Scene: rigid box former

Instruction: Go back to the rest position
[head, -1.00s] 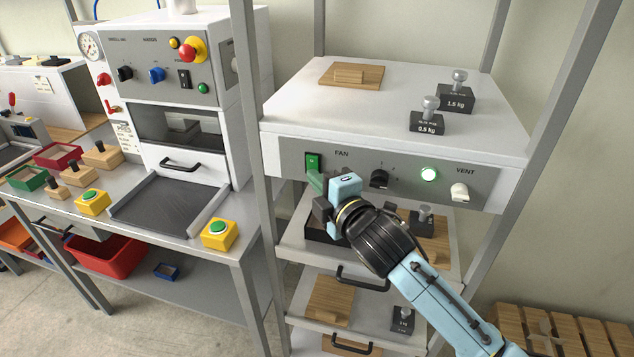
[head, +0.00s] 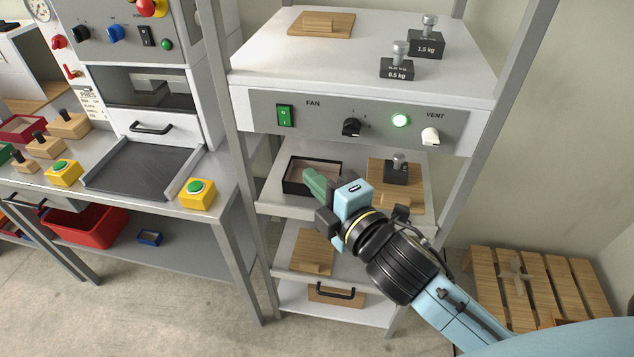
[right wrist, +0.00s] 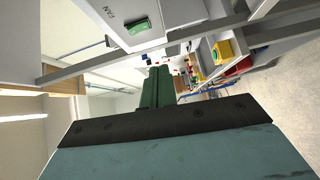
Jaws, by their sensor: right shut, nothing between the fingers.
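My right gripper (head: 314,183) is in front of the rack, at the height of the shelf below the control panel. Its green fingers are shut with nothing between them; they also show in the right wrist view (right wrist: 157,88). In the head view the fingers overlap the open black box (head: 298,176) on that shelf; I cannot tell the gap. My right arm comes in from the lower right. My left gripper is not in view.
Weights (head: 397,67) stand on the rack top. A bench (head: 110,205) with a press stands left. A wooden pallet (head: 530,285) lies right. Floor in front is bare.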

